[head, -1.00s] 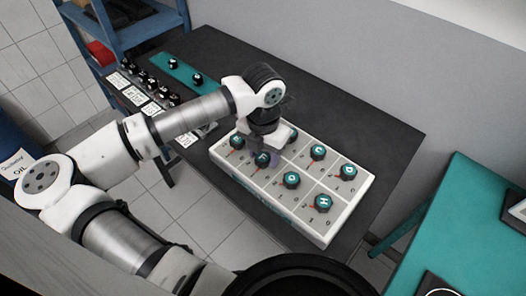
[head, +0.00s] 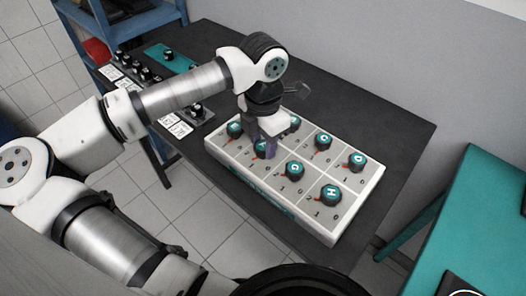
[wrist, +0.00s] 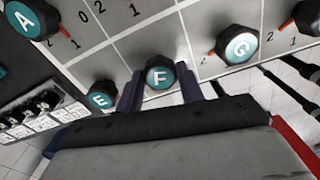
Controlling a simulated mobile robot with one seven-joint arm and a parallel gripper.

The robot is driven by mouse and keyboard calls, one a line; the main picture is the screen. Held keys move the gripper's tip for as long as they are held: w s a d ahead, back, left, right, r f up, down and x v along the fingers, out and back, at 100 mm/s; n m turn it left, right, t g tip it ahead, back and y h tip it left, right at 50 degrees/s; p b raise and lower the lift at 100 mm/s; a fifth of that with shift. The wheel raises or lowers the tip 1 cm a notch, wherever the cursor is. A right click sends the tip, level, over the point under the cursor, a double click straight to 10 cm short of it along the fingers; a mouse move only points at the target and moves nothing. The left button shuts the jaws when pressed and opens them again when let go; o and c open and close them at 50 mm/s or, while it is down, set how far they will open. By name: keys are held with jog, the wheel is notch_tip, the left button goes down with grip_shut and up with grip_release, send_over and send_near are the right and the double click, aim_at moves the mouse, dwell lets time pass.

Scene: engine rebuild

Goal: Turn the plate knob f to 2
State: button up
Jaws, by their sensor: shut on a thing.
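The plate knob F (wrist: 159,74) is a black knob with a teal cap, on the white plate (head: 345,236). In the wrist view my gripper (wrist: 160,88) has a finger on each side of it and is shut on it. In the head view my gripper (head: 263,148) points down at the front row of the plate and partly hides knob F (head: 259,150). The knob's pointer and the numbers around it are hidden.
Neighbouring knobs E (wrist: 100,96) and G (wrist: 239,44) stand close on either side. Knobs A (wrist: 32,20), C (head: 323,141), D (head: 357,160) and H (head: 331,193) are on the same plate. A dark table (head: 390,125) holds the plate, with a teal strip (head: 165,60) at its far left.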

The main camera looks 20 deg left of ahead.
aim_at(263, 146)
jog(key=m+b, duration=0.4)
jog(key=b, duration=0.1)
jog(key=shift+f+m, duration=0.25)
jog(key=shift+m, duration=0.05)
jog(key=shift+r+m+b, duration=0.2)
jog(key=shift+m+b, duration=0.85)
jog(key=shift+m, duration=0.35)
jog(key=shift+r, duration=0.1)
jog(key=o, duration=1)
notch_tip(263, 146, up, 14)
jog(key=shift+f+b, duration=0.1)
jog(key=shift+b, duration=0.35)
jog(key=shift+s+f, duration=0.1)
jog(key=shift+s, duration=0.05)
